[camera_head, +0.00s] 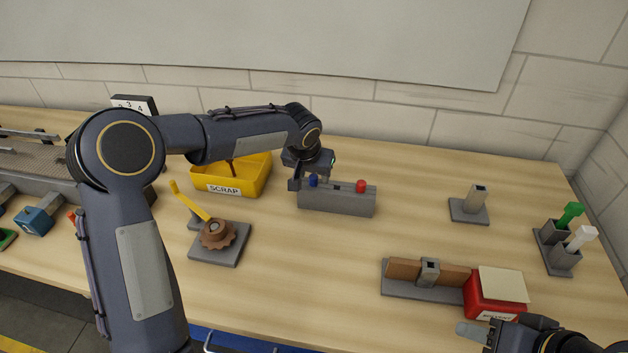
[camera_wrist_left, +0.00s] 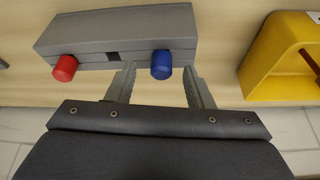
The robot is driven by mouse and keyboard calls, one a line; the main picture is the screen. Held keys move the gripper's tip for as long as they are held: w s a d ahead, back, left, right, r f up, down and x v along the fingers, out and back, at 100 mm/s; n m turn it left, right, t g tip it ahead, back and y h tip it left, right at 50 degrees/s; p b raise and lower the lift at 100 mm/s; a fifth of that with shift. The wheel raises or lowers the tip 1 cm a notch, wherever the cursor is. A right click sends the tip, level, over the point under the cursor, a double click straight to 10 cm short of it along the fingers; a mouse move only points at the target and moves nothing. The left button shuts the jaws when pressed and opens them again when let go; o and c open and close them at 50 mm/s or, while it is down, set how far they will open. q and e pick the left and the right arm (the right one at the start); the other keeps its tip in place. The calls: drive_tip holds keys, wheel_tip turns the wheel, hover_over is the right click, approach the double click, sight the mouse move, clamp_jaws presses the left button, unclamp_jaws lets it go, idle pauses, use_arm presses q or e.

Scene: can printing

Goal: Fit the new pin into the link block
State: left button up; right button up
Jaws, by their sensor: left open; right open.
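A grey block (camera_head: 337,200) stands near the middle of the table, with a blue peg (camera_head: 313,180) and a red peg (camera_head: 361,186) in it and a dark square hole between them. In the left wrist view the blue peg (camera_wrist_left: 161,65) lies between the open fingers of my left gripper (camera_wrist_left: 158,76), with a gap on each side. The left gripper (camera_head: 303,182) is at the block's left end. A fixture (camera_head: 425,292) at the front holds brown pieces either side of a grey socket; I cannot tell which block is the link block. My right gripper (camera_head: 475,332) is at the bottom right, open.
A yellow scrap bin (camera_head: 257,182) is left of the block. A brown gear on a plate (camera_head: 240,243) has a yellow lever. A red box (camera_head: 490,310) adjoins the fixture. A small post (camera_head: 475,200) and holders with green (camera_head: 569,214) and white (camera_head: 582,238) handles stand right.

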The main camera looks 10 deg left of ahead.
use_arm(q)
drive_tip(key=shift+w+f, duration=0.2)
drive_tip(key=shift+f, duration=0.3)
clamp_jaws()
wheel_tip(320, 180, up, 18)
drive_tip(key=p, duration=0.5)
drive_tip(key=shift+f+p, duration=0.2)
drive_tip(key=shift+p, duration=0.1)
idle(0.7)
drive_tip(key=shift+s+f, duration=0.1)
